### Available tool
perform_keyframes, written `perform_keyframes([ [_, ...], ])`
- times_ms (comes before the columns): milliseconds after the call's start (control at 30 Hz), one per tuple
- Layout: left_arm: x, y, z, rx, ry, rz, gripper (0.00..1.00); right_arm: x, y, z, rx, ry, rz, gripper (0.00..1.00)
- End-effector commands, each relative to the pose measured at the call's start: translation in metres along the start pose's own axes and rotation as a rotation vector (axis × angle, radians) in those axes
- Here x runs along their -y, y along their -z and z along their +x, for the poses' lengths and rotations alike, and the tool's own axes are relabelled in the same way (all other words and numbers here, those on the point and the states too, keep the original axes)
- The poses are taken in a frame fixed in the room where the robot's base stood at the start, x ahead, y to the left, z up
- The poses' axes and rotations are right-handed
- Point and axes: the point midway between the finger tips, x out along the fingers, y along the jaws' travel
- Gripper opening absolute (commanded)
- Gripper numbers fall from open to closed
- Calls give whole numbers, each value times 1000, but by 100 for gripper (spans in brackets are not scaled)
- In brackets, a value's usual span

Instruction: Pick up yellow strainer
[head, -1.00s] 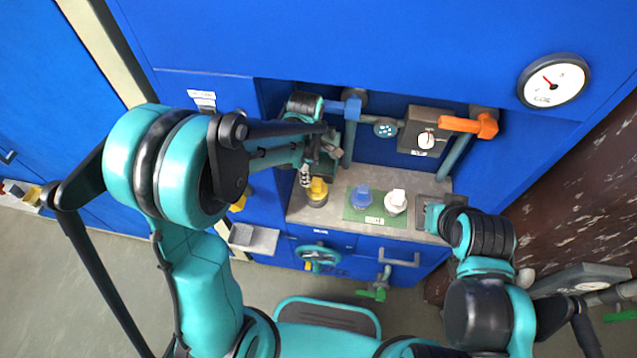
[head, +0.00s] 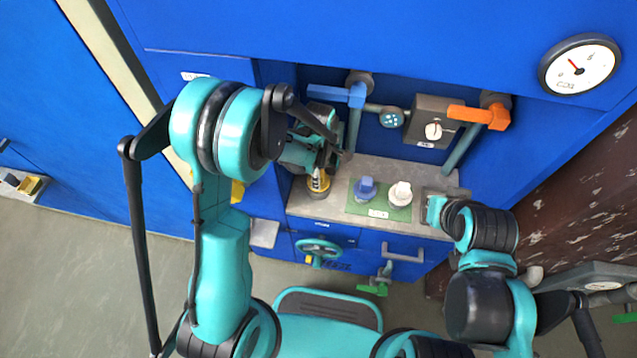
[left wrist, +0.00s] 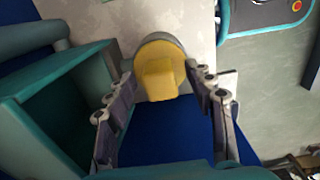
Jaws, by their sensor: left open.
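My left gripper (left wrist: 160,105) is open, with one finger on each side of the strainer and gaps visible.
A blue strainer (head: 366,188) and a white strainer (head: 400,193) stand on a green mat (head: 378,213) to the right. Behind are pipes with a blue handle (head: 343,95) and an orange handle (head: 478,115). A blue cabinet wall borders the counter's left side.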

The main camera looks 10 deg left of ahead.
Motion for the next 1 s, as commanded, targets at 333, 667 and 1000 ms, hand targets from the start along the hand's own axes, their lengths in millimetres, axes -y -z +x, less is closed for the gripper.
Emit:
perform_keyframes([
  [333,0,0,-1,0,0,0,0,0,0,-1,0,0,0,0],
  [667,0,0,-5,0,0,0,0,0,1,-2,0,0,0,0],
  [1000,0,0,-47,-1,0,0,0,0,11,-16,0,0,0,0],
])
